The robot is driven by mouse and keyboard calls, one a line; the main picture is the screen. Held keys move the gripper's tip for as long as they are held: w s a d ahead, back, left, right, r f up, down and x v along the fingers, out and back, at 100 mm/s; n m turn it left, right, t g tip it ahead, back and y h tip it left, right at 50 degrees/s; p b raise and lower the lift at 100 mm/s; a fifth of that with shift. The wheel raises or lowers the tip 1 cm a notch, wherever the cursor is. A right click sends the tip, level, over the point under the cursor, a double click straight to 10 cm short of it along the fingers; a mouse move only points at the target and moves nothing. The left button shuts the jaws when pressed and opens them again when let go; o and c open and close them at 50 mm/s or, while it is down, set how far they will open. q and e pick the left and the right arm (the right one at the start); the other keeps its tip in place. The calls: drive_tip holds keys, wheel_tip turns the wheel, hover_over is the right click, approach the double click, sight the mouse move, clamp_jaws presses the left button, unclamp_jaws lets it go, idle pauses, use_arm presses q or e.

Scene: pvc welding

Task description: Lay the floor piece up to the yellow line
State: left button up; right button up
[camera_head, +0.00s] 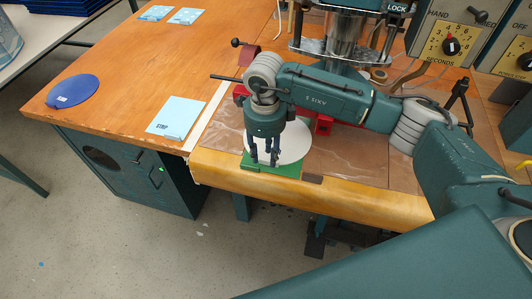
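My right gripper (265,161) points down over a white disc (294,145) and a green plate (287,170) near the front edge of the work table. Its dark blue fingers look spread apart, and I see nothing clearly held between them. They hide part of the disc and plate; contact cannot be told. A light blue sheet (176,117) lies flat on the wooden table to the left. I cannot tell which of these pieces is the floor piece. No distinct yellow line shows. My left gripper is not in view.
A blue round disc (73,91) lies at the table's left end, and two small light blue sheets (155,13) (186,16) at the back. A machine with a dial (450,46) stands behind my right arm. The wooden table (140,65) is mostly clear.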

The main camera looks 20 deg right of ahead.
drive_tip(key=shift+s+a+r+p, duration=0.35)
drive_tip(key=shift+s+r+p, duration=0.05)
drive_tip(key=shift+s+r, duration=0.2)
drive_tip(key=shift+s+a+r+p, duration=0.25)
drive_tip(key=shift+s+a, duration=0.1)
drive_tip(key=shift+s, duration=0.15)
drive_tip(key=shift+s+a+r+p, duration=0.25)
drive_tip(key=shift+s+a, duration=0.1)
drive_tip(key=shift+s, duration=0.1)
drive_tip(key=s+a, duration=0.1)
drive_tip(key=s, duration=0.1)
drive_tip(key=s+a+r+p, duration=0.1)
drive_tip(key=shift+s+a+r, duration=0.15)
drive_tip(key=shift+s+a, duration=0.05)
drive_tip(key=shift+s, duration=0.15)
